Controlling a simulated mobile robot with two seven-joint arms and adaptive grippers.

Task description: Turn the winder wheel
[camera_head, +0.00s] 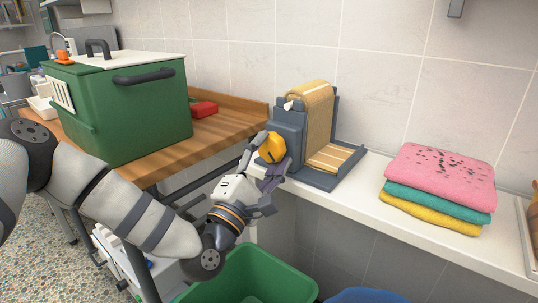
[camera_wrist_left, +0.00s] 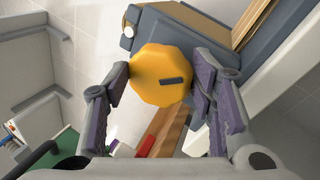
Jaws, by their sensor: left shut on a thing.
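The winder wheel (camera_head: 272,148) is a yellow-orange knob with many flat sides on the left side of a grey winder (camera_head: 290,128). The winder holds a tan roll (camera_head: 312,97) and stands on the white ledge. My left gripper (camera_head: 266,158) is at the wheel, with one finger on either side of it. In the left wrist view the wheel (camera_wrist_left: 160,76) fills the space between the two purple-padded fingers (camera_wrist_left: 157,92), and a dark slot on its face is tilted slightly. The gripper is shut on the wheel. My right gripper is not in view.
A green kennel box (camera_head: 125,105) with a white lid stands on a wooden table (camera_head: 200,148) at left, with a red object (camera_head: 204,109) behind it. Folded pink, teal and yellow towels (camera_head: 440,185) lie on the ledge at right. A green bin (camera_head: 250,277) is below.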

